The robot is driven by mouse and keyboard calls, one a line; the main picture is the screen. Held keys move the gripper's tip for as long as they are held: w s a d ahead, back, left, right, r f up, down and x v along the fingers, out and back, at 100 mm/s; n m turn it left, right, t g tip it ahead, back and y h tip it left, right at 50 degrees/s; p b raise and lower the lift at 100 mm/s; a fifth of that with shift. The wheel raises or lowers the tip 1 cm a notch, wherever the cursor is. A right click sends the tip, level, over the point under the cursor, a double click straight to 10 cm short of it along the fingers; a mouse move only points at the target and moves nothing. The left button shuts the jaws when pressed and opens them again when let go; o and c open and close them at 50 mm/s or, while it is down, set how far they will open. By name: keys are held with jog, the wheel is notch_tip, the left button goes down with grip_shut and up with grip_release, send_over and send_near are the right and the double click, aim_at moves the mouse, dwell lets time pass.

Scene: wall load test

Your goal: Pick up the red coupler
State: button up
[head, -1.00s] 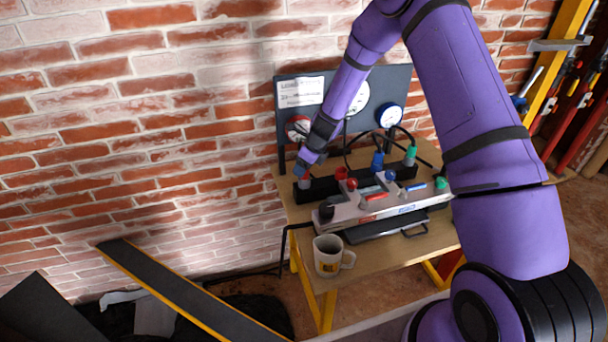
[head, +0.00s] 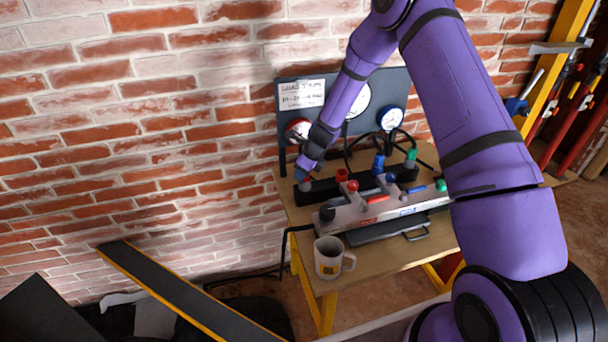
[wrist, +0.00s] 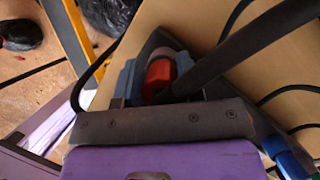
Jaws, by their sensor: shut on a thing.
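My gripper (wrist: 154,78) is shut on the red coupler (wrist: 159,72), with one blue-grey finger on each side of it. In the wrist view, a thick black hose crosses just right of the coupler and hides part of it. In the head view, my gripper (head: 302,175) is at the left end of the black rack (head: 325,188) on the bench, and the fingers cover the coupler. A grey collar (head: 304,186) shows just under the fingertips. I cannot tell whether the coupler still sits in the rack.
A red fitting (head: 342,174), a blue coupler (head: 378,163) and a green coupler (head: 410,158) stand to the right. A grey manifold (head: 375,207) with coloured knobs lies in front. A mug (head: 328,259) stands at the bench's front. Gauges (head: 390,118) and hoses are behind.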

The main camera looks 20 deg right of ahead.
jog(key=shift+r, duration=0.1)
jog(key=shift+r, duration=1.75)
jog(key=s+d, duration=0.4)
jog(key=s, duration=0.3)
jog(key=s+d+r, duration=0.1)
jog(key=s+d, duration=0.2)
jog(key=s, duration=0.4)
jog(key=shift+d+r, duration=0.15)
jog(key=shift+d, duration=0.25)
notch_tip(320, 180, up, 8)
jog(key=shift+f, duration=0.25)
